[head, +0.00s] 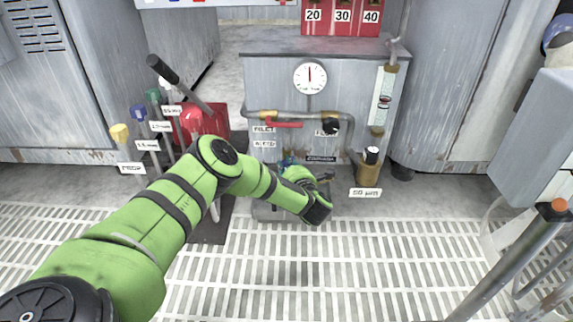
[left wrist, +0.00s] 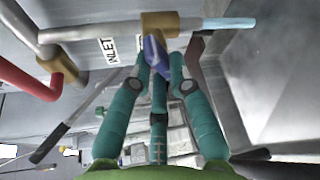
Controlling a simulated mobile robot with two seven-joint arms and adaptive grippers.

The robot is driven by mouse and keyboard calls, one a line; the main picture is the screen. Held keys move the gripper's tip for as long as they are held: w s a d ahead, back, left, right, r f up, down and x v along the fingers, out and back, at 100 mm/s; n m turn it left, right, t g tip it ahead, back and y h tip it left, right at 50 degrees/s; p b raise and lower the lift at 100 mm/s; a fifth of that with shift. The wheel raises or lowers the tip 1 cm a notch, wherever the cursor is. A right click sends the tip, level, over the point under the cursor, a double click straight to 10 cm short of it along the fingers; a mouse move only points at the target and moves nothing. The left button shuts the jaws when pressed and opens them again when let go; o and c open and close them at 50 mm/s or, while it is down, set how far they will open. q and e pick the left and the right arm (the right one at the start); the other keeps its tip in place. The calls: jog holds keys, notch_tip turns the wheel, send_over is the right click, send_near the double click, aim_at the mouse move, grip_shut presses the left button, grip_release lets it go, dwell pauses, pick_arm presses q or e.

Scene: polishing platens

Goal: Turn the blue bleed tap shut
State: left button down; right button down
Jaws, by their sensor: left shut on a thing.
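The blue bleed tap (left wrist: 152,52) shows in the left wrist view as a blue handle under a brass fitting (left wrist: 160,22). A pale blue tube (left wrist: 228,23) runs to the right from that fitting. My left gripper (left wrist: 161,64) has its teal fingers on either side of the blue handle and is shut on it. In the head view, my green left arm reaches down to the low front of the grey cabinet (head: 345,90). There only a small bit of blue (head: 287,162) shows beside my left gripper (head: 296,171). My right gripper is not in view.
A red lever (head: 284,124) sits on the pipe above, below a round gauge (head: 310,77). A red pump (head: 200,122) with a black-gripped handle stands left. A brass filter (head: 368,168) stands right. Open grating (head: 390,265) lies in front.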

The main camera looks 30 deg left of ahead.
pick_arm(q)
jog(key=m+y, duration=0.1)
jog(key=m, duration=0.1)
jog(key=m+y, duration=0.1)
jog(key=m, duration=0.2)
jog(key=shift+w+d+f+t+p, duration=0.1)
jog(key=shift+d+t+p, duration=0.05)
jog(key=shift+t+p, duration=0.2)
dwell(0.3)
jog(key=c, duration=1.1)
grip_release()
jog(key=shift+c, duration=0.2)
jog(key=v, duration=1.2)
jog(key=shift+f, duration=0.2)
jog(key=shift+d, duration=0.1)
